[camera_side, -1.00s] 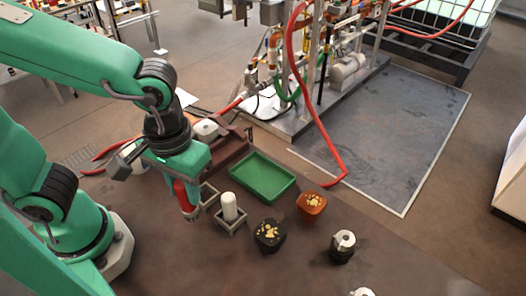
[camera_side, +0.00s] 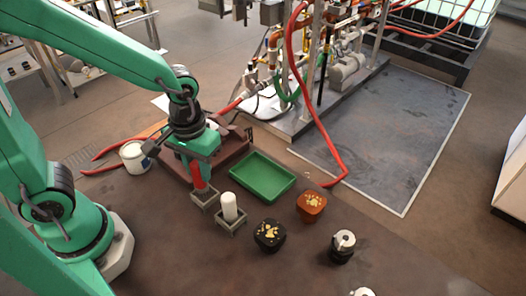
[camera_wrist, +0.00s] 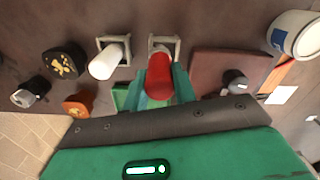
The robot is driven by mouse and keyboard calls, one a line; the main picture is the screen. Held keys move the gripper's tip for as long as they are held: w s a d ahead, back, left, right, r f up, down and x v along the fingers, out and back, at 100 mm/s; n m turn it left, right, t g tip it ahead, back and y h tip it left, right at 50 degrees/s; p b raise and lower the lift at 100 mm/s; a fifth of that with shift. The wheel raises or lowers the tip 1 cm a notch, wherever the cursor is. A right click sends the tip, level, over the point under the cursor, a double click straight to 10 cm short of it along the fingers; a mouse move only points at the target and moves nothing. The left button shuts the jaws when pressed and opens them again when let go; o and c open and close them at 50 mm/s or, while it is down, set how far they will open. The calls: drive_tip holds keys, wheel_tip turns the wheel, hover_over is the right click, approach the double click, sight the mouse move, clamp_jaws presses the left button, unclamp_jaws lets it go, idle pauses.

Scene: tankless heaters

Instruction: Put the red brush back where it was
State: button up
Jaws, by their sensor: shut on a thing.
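The red brush (camera_side: 199,179) is upright in my gripper (camera_side: 201,164), which is shut on it. It also shows in the wrist view (camera_wrist: 158,77) between the green fingers. Its lower end is over the left grey square holder (camera_side: 206,201), which shows in the wrist view (camera_wrist: 164,41) just beyond the brush. I cannot tell whether the lower end is inside the holder or just above it. A white cylinder (camera_side: 229,205) stands in the other grey holder (camera_side: 231,225), to the right of the first one.
A green tray (camera_side: 262,178) lies behind the holders and a brown tray (camera_side: 234,150) is behind my gripper. A black pot (camera_side: 270,236), an orange-brown pot (camera_side: 311,204) and a black-and-silver item (camera_side: 342,247) stand to the right. A white tub (camera_side: 134,158) is at the left.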

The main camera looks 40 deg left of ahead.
drive_tip(key=shift+w+a+f, duration=0.3)
drive_tip(key=shift+w+a, duration=0.1)
drive_tip(key=shift+f, duration=0.1)
drive_tip(key=shift+f, duration=1.9)
drive_tip(key=shift+f, duration=0.15)
drive_tip(key=o, duration=1)
drive_tip(key=shift+r, duration=6.2)
